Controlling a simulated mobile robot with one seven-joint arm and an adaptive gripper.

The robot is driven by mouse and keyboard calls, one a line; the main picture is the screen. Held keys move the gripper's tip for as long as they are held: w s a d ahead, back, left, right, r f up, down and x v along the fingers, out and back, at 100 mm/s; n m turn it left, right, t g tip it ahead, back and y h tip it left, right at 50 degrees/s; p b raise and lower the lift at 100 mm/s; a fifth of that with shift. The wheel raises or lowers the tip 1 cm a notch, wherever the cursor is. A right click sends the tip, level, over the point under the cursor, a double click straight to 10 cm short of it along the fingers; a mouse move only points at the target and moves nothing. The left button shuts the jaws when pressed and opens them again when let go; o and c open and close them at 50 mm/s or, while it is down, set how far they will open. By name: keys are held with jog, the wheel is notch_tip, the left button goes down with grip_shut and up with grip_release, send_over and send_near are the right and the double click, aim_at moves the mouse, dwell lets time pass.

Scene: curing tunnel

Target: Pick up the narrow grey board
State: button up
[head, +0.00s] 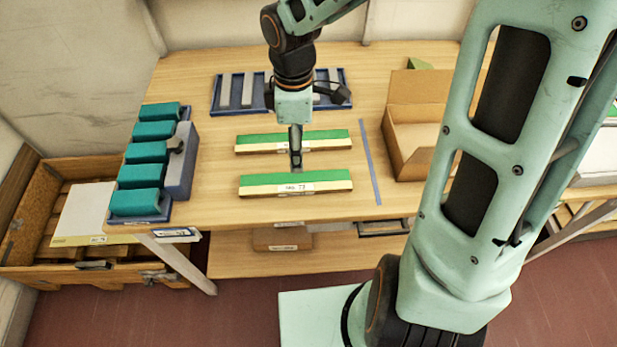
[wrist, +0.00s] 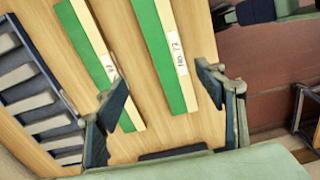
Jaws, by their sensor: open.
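Several narrow grey boards stand side by side in a blue tray (head: 213,106) at the back of the table; one grey board (head: 248,89) shows left of my arm, and others are partly hidden behind it. I cannot tell which one the task means. The tray's grey boards (wrist: 28,103) also show at the left of the wrist view. My gripper (head: 296,158) is open and empty, pointing down in front of the tray, over two green-and-cream boards. In the wrist view its fingers (wrist: 163,80) are spread wide, with the labelled board (wrist: 162,50) between and beyond them.
Teal blocks (head: 147,152) stand in a blue rack at the left. An open cardboard box (head: 405,135) is at the right. A thin blue strip (head: 370,162) lies between the green boards and the box. A wooden crate (head: 28,255) stands left of the table.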

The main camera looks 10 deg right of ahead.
jog(key=b, duration=0.1)
send_over(298, 181)
jog(key=shift+n, duration=0.3)
jog(key=f, duration=0.5)
jog(key=shift+w+f, duration=0.3)
jog(key=f, duration=0.2)
jog(key=f+b, duration=0.1)
jog(key=f, duration=0.1)
jog(key=shift+s+f, duration=0.1)
jog(key=shift+s, duration=0.25)
jog(key=shift+f, duration=0.55)
jog(key=c, duration=1.3)
jog(key=shift+r, duration=0.2)
